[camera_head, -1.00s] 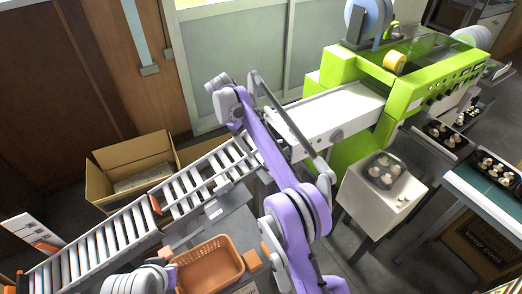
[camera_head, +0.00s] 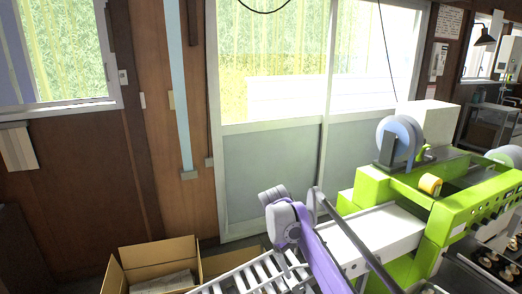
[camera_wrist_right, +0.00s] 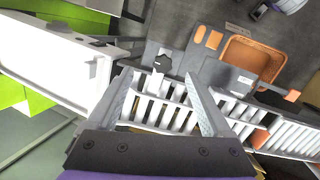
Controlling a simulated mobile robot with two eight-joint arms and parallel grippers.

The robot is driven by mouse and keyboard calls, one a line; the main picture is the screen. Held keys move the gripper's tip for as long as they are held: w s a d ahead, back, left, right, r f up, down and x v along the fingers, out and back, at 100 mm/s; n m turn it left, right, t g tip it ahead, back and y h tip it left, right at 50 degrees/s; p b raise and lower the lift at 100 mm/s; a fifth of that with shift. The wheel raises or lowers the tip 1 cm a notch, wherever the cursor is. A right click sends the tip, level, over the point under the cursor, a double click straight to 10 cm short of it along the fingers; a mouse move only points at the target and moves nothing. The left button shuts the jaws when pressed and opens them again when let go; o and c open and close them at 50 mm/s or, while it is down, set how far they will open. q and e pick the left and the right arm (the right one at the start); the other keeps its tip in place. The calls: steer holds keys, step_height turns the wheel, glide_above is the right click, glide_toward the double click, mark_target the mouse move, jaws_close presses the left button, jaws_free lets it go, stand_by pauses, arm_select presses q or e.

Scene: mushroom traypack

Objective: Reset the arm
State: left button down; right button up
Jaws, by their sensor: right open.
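My right arm (camera_head: 304,240), purple and grey, rises in the lower middle of the head view, in front of the roller conveyor and the green machine. In the right wrist view my right gripper (camera_wrist_right: 160,80) has its two fingers spread apart with nothing between them. It hangs above the roller conveyor (camera_wrist_right: 165,115), whose white rollers show between and beside the fingers. My left gripper is in neither current view.
The green packing machine (camera_head: 450,215) stands at right with a white infeed table (camera_head: 375,240). An open cardboard box (camera_head: 150,270) is at lower left. Trays of mushrooms (camera_head: 492,262) sit at lower right. An orange basket (camera_wrist_right: 252,62) shows in the wrist view.

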steer(key=s+d+m+t+y, duration=0.1)
steer(key=s+d+m+t, duration=0.15)
steer(key=s, duration=0.65)
steer(key=s+d+m+t+y, duration=0.1)
steer(key=s+d, duration=0.2)
steer(key=s, duration=0.5)
steer(key=s+f+m+t, duration=0.1)
steer(key=s+f, duration=0.3)
steer(key=s, duration=0.3)
steer(key=s+d+f+m+t+y, duration=0.1)
steer(key=s+f, duration=0.3)
steer(key=s, duration=0.4)
steer(key=shift+d+f+m+y, duration=0.3)
steer(key=shift+m, duration=0.35)
